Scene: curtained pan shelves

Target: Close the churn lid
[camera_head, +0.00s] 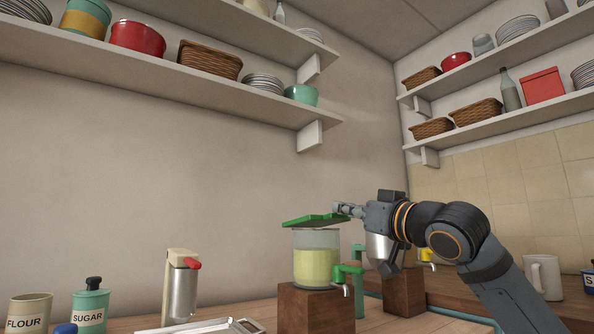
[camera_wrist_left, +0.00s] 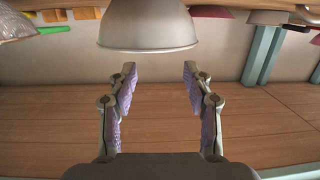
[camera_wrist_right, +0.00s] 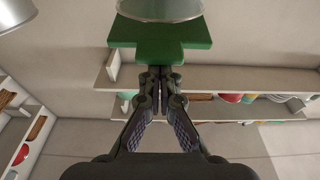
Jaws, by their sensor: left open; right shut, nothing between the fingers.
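The churn is a clear jar (camera_head: 316,262) of pale yellow liquid on a wooden block, with a green tap (camera_head: 346,275) at its right. Its flat green lid (camera_head: 314,220) lies over the jar's mouth, slightly tilted, right side higher; I cannot tell whether it touches the rim all round. My right gripper (camera_head: 345,209) is shut and empty at the lid's right edge. In the right wrist view its fingertips (camera_wrist_right: 160,72) meet or nearly meet the tab of the lid (camera_wrist_right: 160,30). My left gripper (camera_wrist_left: 155,85) is open and empty; it is outside the head view.
A mixer with a metal cup (camera_head: 183,293) stands left of the churn. A sugar jar (camera_head: 90,312) and flour jar (camera_head: 28,313) are farther left. A metal tray (camera_head: 215,328) lies in front. A white mug (camera_head: 544,277) stands right. A grey rounded metal thing (camera_wrist_left: 148,28) is beyond my left fingers.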

